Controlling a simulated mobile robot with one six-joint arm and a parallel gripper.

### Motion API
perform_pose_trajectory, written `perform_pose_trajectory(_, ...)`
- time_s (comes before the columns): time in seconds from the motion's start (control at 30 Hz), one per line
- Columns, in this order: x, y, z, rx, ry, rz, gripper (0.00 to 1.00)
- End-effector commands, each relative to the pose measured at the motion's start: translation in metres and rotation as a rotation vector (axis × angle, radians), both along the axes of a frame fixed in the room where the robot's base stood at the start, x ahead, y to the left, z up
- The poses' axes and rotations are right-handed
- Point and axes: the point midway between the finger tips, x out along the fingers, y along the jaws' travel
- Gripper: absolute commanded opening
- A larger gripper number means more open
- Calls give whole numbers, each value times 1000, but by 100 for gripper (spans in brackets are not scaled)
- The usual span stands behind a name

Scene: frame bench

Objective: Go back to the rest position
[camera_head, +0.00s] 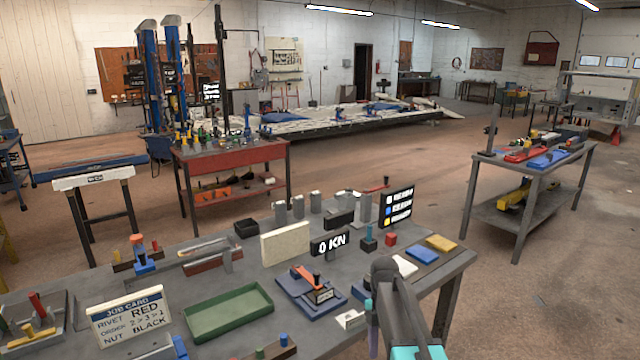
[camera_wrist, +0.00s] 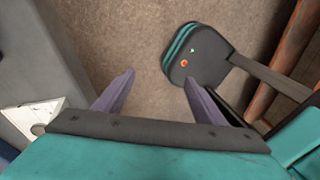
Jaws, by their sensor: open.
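In the wrist view my gripper (camera_wrist: 159,77) is open, with its two purple-grey fingers apart. Nothing is between the fingers, and brown floor shows beyond them. The grey bench edge (camera_wrist: 45,60) is to their left, with a white plate (camera_wrist: 38,116) near its corner. In the head view my dark arm link with a teal part rises at the bottom, right of centre, in front of the bench's near right part. The fingertips cannot be clearly made out there.
The grey bench (camera_head: 225,278) carries a green tray (camera_head: 228,312), a job card (camera_head: 130,317), a cream block (camera_head: 286,243), a "0 KN" display (camera_head: 330,243) and blue fixtures (camera_head: 310,297). A red table (camera_head: 230,152) and a side table (camera_head: 530,166) stand beyond. Floor right of the bench is clear.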

Motion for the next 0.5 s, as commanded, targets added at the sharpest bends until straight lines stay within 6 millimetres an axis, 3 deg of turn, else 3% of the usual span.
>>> perform_pose_trajectory(0.1,-19,0,-32,-6,39,-17,64)
perform_pose_trajectory(0.5,-82,1,-125,-54,145,-124,64)
